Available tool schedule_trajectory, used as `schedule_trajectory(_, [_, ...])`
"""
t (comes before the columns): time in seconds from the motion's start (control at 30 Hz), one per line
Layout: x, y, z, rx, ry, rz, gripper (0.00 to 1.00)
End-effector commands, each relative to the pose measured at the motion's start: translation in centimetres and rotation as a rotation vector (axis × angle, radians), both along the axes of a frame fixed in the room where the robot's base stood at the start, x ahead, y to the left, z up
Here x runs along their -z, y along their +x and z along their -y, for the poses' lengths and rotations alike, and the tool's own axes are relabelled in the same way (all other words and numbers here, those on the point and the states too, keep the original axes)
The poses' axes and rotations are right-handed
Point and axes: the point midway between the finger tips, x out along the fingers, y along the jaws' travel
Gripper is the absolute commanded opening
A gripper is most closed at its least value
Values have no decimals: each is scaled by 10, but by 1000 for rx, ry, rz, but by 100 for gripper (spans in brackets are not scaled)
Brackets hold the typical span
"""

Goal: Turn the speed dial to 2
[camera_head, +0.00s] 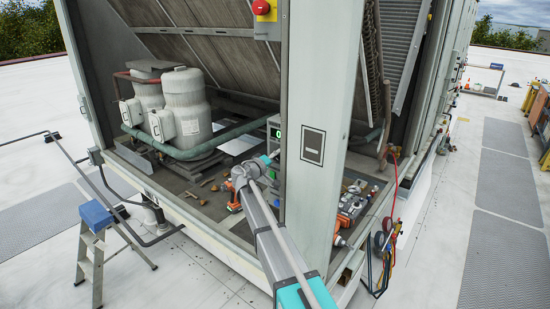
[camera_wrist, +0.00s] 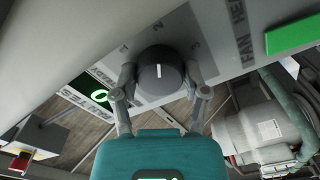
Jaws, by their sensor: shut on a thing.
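The speed dial (camera_wrist: 161,76) is a dark round knob with a short white mark, seen in the wrist view on a grey panel. The numerals 1, 2 and 3 run around it from left to right. The white mark stands upright in the picture, in line with the 2 (camera_wrist: 157,26). My gripper (camera_wrist: 160,85) has one finger on each side of the dial and is shut on it. In the head view my gripper (camera_head: 272,157) is at the narrow control panel (camera_head: 273,132) beside the post, and the dial itself cannot be made out there.
A green block (camera_wrist: 290,37) and a lit green ring on a dark display (camera_wrist: 98,97) lie near the dial. In the head view, the cabinet post (camera_head: 318,140) stands close on the right. Compressors (camera_head: 185,105), an orange drill (camera_head: 233,196) and loose pieces stand inside left.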

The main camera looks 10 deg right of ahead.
Motion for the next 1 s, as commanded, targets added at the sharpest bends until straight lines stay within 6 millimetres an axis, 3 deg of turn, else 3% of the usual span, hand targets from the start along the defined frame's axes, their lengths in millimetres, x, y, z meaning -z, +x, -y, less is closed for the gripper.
schedule_trajectory(0.33, [-1,1,0,-1,-1,3,11])
schedule_trajectory(0.37, [-1,1,0,-1,-2,2,64])
schedule_trajectory(0.53, [0,1,0,0,0,2,94])
schedule_trajectory(1.0, [0,-1,-1,0,1,1,94])
